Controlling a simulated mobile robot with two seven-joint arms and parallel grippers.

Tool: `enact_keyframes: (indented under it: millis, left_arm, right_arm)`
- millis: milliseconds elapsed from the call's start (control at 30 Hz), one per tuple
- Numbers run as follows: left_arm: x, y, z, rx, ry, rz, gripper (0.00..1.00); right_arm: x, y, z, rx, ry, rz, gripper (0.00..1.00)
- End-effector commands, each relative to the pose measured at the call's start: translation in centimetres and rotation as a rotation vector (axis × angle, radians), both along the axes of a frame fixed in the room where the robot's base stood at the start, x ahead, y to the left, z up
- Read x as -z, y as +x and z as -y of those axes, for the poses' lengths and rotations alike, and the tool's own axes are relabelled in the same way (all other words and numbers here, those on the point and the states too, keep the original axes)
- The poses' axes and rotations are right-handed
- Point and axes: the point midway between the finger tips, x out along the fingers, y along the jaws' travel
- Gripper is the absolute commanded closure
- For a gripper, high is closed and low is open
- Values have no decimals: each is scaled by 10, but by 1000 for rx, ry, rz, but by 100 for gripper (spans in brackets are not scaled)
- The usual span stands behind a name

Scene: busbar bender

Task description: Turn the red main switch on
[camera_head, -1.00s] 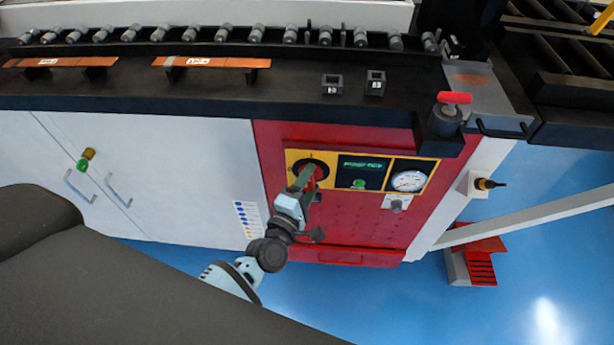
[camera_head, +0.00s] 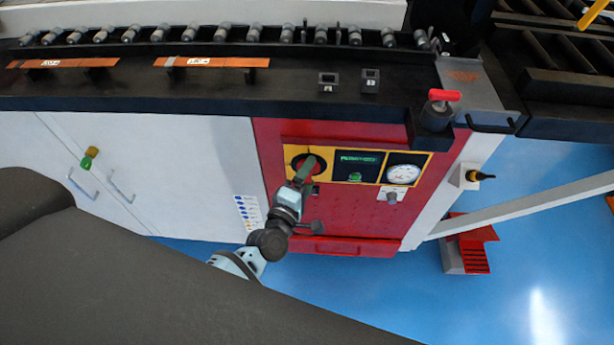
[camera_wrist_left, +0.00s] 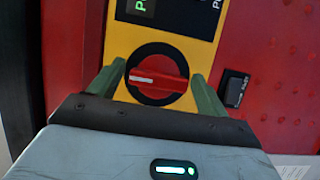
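The red main switch (camera_wrist_left: 156,76) is a round knob with a white mark, which points left in the left wrist view. It sits in a dark ring on a yellow plate (camera_wrist_left: 186,48) on the machine's red front. My left gripper (camera_wrist_left: 158,70) is open, with one green finger on each side of the knob. Small gaps seem to show between fingers and knob; I cannot tell whether either touches. In the head view my left gripper (camera_head: 307,168) is in front of the switch and covers most of it. My right gripper is not in view.
Right of the switch are a lit green display (camera_head: 358,159) and a round gauge (camera_head: 403,174). A black worktop (camera_head: 210,98) with copper bars (camera_head: 211,62) runs above. Blue floor lies below.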

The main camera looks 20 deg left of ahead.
Motion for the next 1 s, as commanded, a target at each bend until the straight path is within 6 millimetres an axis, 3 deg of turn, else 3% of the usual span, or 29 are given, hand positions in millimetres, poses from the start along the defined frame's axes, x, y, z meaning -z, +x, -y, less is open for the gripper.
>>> enact_keyframes:
  millis: [367,800,1000]
  left_arm:
    - [0,-3,-1,-1,-2,0,16]
    - [1,-62,-8,0,-2,-2,16]
    - [0,-77,-9,-1,-2,-1,16]
  right_arm:
    - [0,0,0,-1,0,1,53]
    - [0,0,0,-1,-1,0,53]
    - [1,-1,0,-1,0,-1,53]
